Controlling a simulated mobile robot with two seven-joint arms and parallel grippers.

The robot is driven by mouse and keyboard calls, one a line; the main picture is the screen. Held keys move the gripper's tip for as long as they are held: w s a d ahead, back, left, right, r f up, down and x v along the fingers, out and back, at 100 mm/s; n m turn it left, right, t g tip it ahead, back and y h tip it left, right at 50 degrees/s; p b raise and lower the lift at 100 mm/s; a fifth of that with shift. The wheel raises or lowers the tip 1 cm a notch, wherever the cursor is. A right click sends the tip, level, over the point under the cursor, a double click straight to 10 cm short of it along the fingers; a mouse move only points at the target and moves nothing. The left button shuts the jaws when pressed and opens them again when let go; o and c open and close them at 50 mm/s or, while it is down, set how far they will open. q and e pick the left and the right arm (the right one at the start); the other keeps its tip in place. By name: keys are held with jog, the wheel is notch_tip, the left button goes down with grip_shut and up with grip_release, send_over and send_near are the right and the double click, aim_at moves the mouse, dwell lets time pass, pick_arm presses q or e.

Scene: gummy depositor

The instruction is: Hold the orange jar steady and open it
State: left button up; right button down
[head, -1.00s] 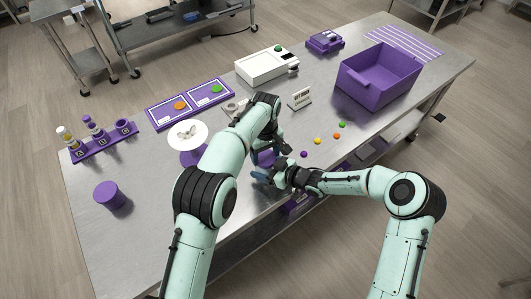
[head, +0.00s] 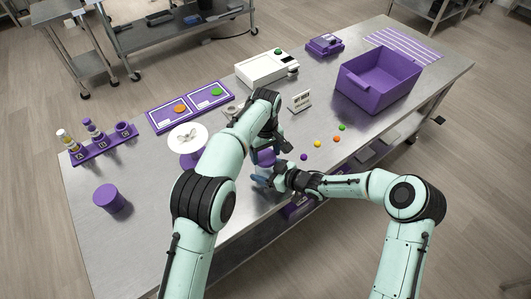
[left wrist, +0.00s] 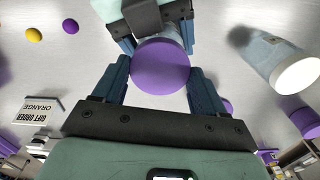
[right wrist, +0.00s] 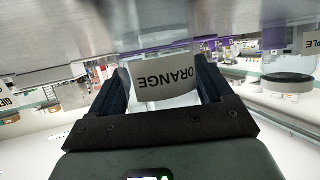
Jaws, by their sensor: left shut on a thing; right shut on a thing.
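The orange jar (right wrist: 165,82) is clear, with a white label reading ORANGE, upside down in the right wrist view. My right gripper (right wrist: 165,85) is shut around its body. The jar's round purple lid (left wrist: 160,68) lies between the blue fingers of my left gripper (left wrist: 160,78), which is shut on it. My right gripper (left wrist: 150,25) shows just beyond the lid in the left wrist view. In the head view, both grippers meet at the table's front edge, and the arms hide most of the jar. I cannot tell whether the lid is still seated.
Another clear jar (left wrist: 280,62) stands close by. Several candies, including a yellow one (head: 317,144), lie to the right.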

aim_at(266, 156)
pick_arm(q)
jog(key=shift+r, duration=2)
pick_arm(e)
grip_release()
